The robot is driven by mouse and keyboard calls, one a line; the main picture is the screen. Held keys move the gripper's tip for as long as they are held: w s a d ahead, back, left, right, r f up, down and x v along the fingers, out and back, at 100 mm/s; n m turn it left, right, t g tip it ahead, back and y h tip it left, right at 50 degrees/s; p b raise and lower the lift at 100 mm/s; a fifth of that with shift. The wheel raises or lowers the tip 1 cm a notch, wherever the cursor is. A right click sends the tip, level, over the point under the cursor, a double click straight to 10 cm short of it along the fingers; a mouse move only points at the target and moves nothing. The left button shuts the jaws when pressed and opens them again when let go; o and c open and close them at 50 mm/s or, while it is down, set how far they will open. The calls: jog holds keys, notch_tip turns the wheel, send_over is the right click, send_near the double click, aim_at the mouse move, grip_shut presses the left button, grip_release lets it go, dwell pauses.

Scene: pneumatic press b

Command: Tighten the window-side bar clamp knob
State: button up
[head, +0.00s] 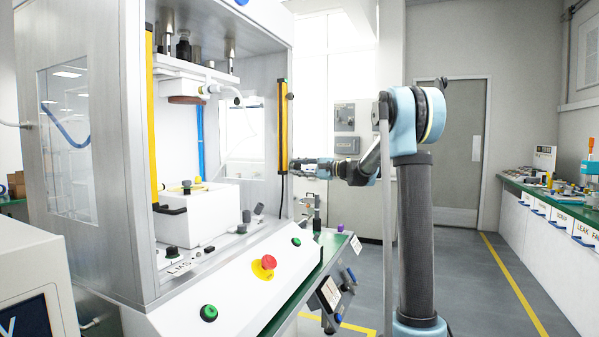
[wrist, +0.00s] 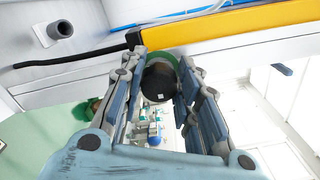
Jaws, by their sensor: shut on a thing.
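The window-side yellow bar (head: 283,130) stands upright at the right front edge of the press enclosure; it crosses the top of the wrist view (wrist: 250,22). A dark round knob with a small pale mark on its face (wrist: 158,84) and a green ring around it sits beside the bar. My gripper (head: 296,165) reaches the bar from the right, at its lower part. In the wrist view my gripper (wrist: 160,72) has a finger on each side of the knob and is shut on it. In the head view the gripper hides the knob.
The other yellow bar (head: 151,115) is at the enclosure's left. A white sloped panel carries a red emergency button (head: 264,266) and a green button (head: 209,313). A black cable (wrist: 75,60) runs from the bar's end. The floor to the right is free.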

jog(key=shift+d+f, duration=0.1)
jog(key=shift+f, duration=0.05)
jog(key=o, duration=1.1)
jog(key=shift+w, duration=0.1)
jog(key=v, duration=1.2)
